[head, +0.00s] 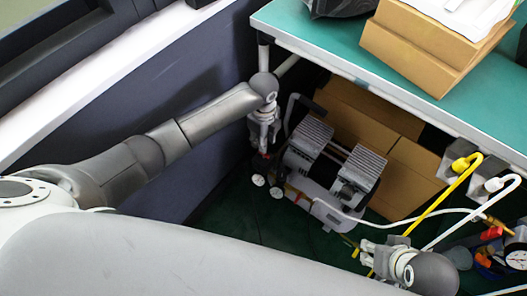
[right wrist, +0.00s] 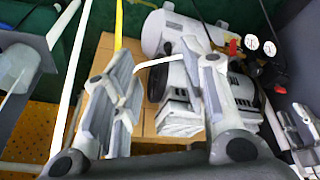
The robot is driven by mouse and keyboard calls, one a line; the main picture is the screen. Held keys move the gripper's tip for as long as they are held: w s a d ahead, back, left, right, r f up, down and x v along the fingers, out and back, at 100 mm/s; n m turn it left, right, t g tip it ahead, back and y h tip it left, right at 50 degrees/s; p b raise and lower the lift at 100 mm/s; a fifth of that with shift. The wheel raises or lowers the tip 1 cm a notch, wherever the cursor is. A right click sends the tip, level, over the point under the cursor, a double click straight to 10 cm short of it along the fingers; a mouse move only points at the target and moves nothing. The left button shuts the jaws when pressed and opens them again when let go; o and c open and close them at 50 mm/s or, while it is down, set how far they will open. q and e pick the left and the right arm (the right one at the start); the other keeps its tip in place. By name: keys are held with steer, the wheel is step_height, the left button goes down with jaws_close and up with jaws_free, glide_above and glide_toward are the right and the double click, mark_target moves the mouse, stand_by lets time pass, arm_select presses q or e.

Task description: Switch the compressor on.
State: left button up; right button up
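The compressor (head: 318,190), a grey tank with two ribbed heads, stands on the dark green floor under the bench. It also shows behind the fingers in the right wrist view (right wrist: 183,103). Two white round gauges (head: 258,180) and small red parts sit at its left end. My left gripper (head: 264,148) points down just left of the compressor, above the gauges; its fingers are too small to judge. My right gripper (head: 367,258) is at the compressor's lower right, apart from it; its fingers are spread and empty in the right wrist view (right wrist: 165,85). I cannot make out the switch clearly.
Cardboard boxes (head: 405,172) stand close behind the compressor. The teal bench top (head: 330,45) overhangs it. A dark wall (head: 215,65) is behind my left arm.

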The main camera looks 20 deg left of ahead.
arm_select(q)
step_height(320, 180, down, 5)
steer(key=shift+r+b, duration=0.15)
steer(key=shift+b, duration=0.5)
steer(key=shift+f+b, duration=0.35)
steer(key=shift+f, duration=0.95)
arm_select(e)
steer(key=w+t, duration=0.1)
steer(key=w+a, duration=0.1)
steer(key=w, duration=0.1)
steer(key=w+t, duration=0.1)
steer(key=w, duration=0.1)
steer(key=shift+a+f+t+y, duration=0.25)
steer(key=shift+f+t+y, duration=0.05)
steer(key=shift+f, duration=0.1)
arm_select(q)
jaws_close()
